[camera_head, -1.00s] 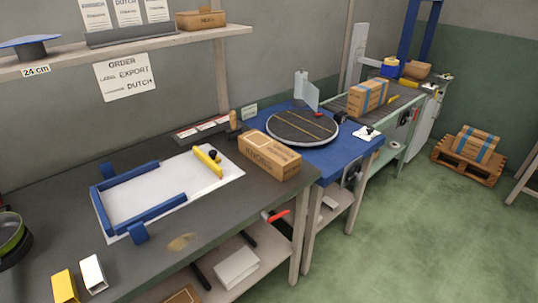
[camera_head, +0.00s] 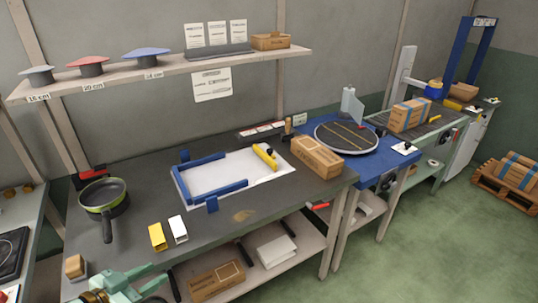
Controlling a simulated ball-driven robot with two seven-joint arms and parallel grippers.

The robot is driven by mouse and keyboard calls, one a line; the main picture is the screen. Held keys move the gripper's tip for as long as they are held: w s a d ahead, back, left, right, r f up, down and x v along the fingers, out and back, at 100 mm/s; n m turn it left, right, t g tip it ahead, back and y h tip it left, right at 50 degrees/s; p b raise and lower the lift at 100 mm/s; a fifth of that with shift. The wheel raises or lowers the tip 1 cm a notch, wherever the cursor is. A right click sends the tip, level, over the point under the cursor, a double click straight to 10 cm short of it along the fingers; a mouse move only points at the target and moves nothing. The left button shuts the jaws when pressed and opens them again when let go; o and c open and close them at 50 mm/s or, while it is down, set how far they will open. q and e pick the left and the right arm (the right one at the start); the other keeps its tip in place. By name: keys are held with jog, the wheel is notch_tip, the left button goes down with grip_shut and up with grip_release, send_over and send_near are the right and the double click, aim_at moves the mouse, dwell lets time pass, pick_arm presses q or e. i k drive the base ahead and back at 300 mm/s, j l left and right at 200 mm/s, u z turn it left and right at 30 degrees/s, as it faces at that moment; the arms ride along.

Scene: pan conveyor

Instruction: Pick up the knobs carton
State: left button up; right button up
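Several brown cartons could be the knobs carton; the lettering is too small to read for certain. One long carton (camera_head: 316,158) with dark print lies on the bench right of the white sheet. A small carton (camera_head: 271,41) stands on the wall shelf. Another carton (camera_head: 216,281) lies on the lower shelf under the bench. My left gripper (camera_head: 157,277) shows pale green at the bottom left, near the bench front. Its fingers look apart, with nothing between them. It is far from the bench carton. My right gripper is out of view.
A green-rimmed pan (camera_head: 103,197) sits on the bench at left. A blue frame (camera_head: 183,190) lies on the white sheet, with yellow (camera_head: 157,237) and white (camera_head: 178,229) blocks in front. A round turntable (camera_head: 346,137) stands right of the bench carton. Taped cartons are farther right.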

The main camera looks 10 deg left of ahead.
aim_at(324, 163)
jog(key=i+l+u, duration=0.15)
jog(key=u, duration=0.25)
jog(key=i+l+u, duration=0.1)
jog(key=u, duration=0.25)
jog(key=i+l+u, duration=0.1)
jog(key=l+u, duration=0.3)
jog(key=i+l+u, duration=0.2)
jog(key=l+u, duration=0.25)
jog(key=l, duration=0.8)
jog(key=l+u, duration=0.45)
jog(key=l, duration=3.45)
